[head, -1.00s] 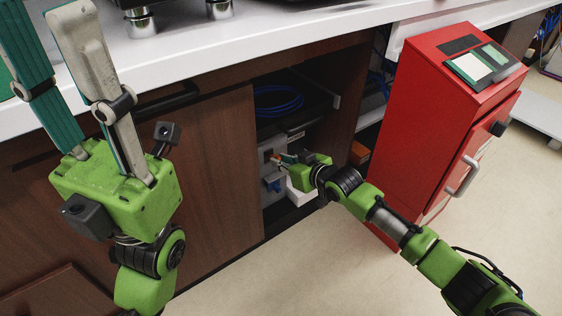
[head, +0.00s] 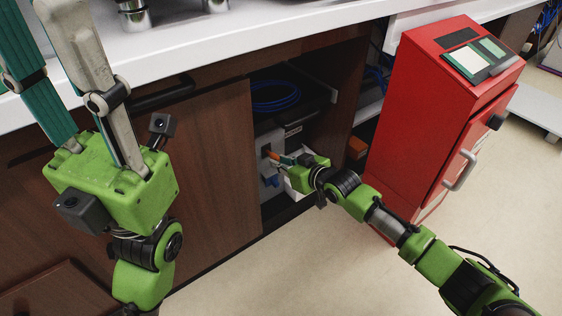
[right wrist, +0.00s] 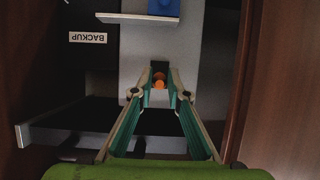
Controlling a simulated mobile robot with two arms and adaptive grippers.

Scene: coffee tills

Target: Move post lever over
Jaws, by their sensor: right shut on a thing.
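An orange lever (head: 272,154) sticks out of a grey box (head: 265,165) inside the open cabinet. In the right wrist view the lever (right wrist: 159,82) lies between the fingertips of my right gripper (right wrist: 160,88), which is shut on it. In the head view my right gripper (head: 283,159) reaches into the cabinet from the right. A blue part (head: 271,181) sits below the lever on the same box. My left gripper (head: 45,45) is raised at the upper left; its fingers stand apart and look empty, with the tips cut off by the frame edge.
A shelf with coiled blue cable (head: 275,98) is above the box. A label reading BACKUP (right wrist: 88,38) shows upside down in the right wrist view. A red cabinet (head: 425,130) stands close to my right arm. The white counter (head: 190,45) overhangs the opening.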

